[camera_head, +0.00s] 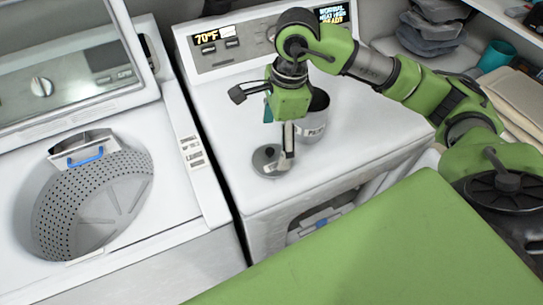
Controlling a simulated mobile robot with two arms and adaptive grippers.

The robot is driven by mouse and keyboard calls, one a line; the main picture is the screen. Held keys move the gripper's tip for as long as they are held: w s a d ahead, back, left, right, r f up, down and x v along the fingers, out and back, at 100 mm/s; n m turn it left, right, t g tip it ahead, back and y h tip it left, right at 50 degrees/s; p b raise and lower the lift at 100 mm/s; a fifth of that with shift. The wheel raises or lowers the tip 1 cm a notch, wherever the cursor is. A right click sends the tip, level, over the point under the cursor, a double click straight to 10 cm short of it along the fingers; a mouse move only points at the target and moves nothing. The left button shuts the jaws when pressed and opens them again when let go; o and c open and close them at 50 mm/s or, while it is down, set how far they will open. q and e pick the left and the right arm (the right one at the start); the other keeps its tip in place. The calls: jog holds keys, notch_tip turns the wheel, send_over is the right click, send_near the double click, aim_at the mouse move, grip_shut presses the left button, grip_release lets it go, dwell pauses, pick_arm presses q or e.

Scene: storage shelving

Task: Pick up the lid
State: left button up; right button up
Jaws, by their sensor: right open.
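The lid (266,158) is a small grey disc with a knob, lying on the white top of the dryer near its front left edge. My right gripper (283,163) hangs from the green arm and points down at the lid's right side. It is open, with its fingers close beside the lid; whether they touch it I cannot tell. A grey metal pot (313,122) with dark lettering and a dark inside stands just behind and right of the gripper, partly hidden by it. My left gripper is out of view.
The dryer (365,135) has clear top space to the right. An open top-load washer (185,205) with a perforated drum and a blue-handled part is on the left. Grey stacked items (432,30) and a teal cup (494,56) are at the upper right. My green body covers the front.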

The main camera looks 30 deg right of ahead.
aim_at(272, 154)
jog(key=f+p, duration=0.2)
jog(key=shift+s+a+f, duration=0.2)
jog(key=shift+a+f, duration=0.15)
jog(key=shift+a, duration=0.05)
notch_tip(272, 154, down, 2)
jog(key=shift+w+a, duration=0.1)
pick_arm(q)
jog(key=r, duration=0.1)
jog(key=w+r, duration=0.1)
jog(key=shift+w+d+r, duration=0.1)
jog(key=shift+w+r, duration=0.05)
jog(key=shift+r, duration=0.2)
pick_arm(e)
jog(key=shift+f, duration=0.25)
jog(key=c, duration=1)
